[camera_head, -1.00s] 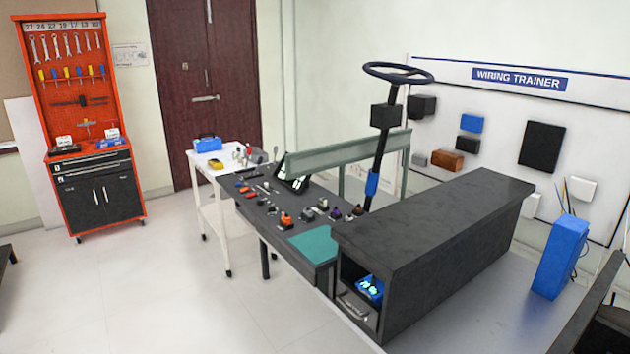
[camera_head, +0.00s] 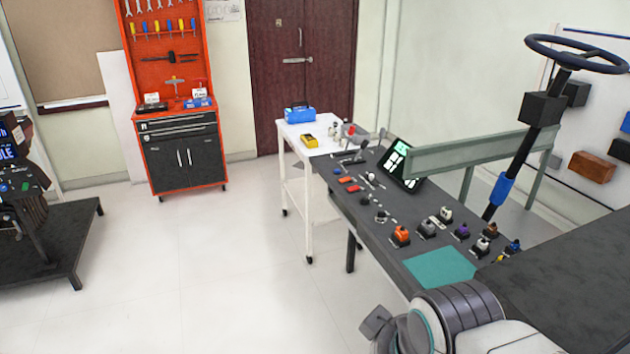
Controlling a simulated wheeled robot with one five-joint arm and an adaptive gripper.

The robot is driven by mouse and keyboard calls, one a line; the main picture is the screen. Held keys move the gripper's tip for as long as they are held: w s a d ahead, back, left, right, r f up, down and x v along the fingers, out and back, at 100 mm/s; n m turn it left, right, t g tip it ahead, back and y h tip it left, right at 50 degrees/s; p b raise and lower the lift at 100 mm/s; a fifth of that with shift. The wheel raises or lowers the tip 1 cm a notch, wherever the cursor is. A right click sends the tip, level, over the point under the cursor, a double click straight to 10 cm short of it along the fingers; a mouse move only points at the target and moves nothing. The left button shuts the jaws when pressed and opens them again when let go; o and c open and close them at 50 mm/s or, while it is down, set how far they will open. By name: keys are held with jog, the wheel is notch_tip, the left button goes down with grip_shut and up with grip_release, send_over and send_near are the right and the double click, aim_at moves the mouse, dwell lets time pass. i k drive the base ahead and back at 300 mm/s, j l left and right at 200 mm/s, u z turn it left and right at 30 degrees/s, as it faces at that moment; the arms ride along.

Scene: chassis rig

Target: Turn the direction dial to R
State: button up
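The control panel (camera_head: 352,202) is a dark sloping desk with several small knobs and switches. They include an orange one (camera_head: 401,234), a grey one (camera_head: 427,228), a purple one (camera_head: 462,231), a brown one (camera_head: 490,230) and a blue one (camera_head: 513,246). Labels are too small to read, so I cannot tell which is the direction dial or where it points. My arm shows at the bottom, in front of the panel's near end. A dark piece at its left, likely my gripper (camera_head: 378,323), is apart from the knobs; its fingers are not clear.
A teal mat (camera_head: 440,267) lies at the panel's near end. A lit tablet (camera_head: 401,163) and a green rail (camera_head: 475,152) stand along its back. A steering wheel (camera_head: 577,52) rises behind. A white cart (camera_head: 309,185) adjoins the far end. Floor at left is open.

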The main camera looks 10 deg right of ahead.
aim_at(365, 201)
jog(key=i+u, duration=0.1)
jog(key=i, duration=0.85)
jog(key=i+l, duration=0.15)
jog(key=i, duration=0.85)
jog(key=i+l+u, duration=0.15)
jog(key=i, duration=0.8)
